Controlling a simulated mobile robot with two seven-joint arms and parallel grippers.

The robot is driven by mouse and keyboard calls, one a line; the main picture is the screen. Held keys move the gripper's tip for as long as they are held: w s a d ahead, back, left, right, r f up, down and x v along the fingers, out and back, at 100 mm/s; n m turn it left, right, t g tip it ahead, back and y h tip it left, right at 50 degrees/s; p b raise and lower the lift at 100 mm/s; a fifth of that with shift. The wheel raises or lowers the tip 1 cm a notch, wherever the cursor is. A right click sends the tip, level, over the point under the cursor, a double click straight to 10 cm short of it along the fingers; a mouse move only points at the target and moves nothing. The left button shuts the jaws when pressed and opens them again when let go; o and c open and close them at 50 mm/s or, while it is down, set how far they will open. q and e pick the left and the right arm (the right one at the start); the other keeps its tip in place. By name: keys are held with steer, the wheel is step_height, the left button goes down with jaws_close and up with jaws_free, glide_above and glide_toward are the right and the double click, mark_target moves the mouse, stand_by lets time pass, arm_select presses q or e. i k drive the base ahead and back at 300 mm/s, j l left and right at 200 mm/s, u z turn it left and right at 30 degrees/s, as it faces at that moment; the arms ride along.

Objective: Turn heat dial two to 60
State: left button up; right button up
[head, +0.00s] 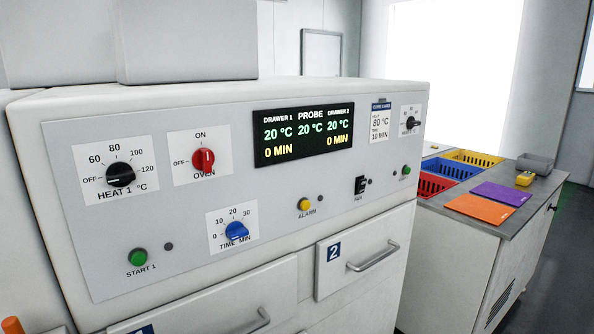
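A small black dial (410,123) with a white scale plate sits at the far right end of the oven's front panel. By its place it looks like heat dial two, but its label and pointer are too small to read. The heat 1 dial (120,174), black and larger in view, is at the panel's left, with marks from OFF through 60, 80, 100 and 120. The display (303,133) reads 20 °C for drawer 1, probe and drawer 2, and 0 MIN for both drawers. Neither of my grippers is in view.
The panel also holds a red oven switch (203,160), a blue time dial (236,231), a green start 1 button (138,257), a yellow alarm button (304,204) and a black fan switch (361,185). Drawer 2's handle (375,257) sticks out below. A side counter (545,190) holds coloured baskets and mats.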

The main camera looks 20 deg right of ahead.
mark_target(411, 123)
steer(key=z, duration=1.4)
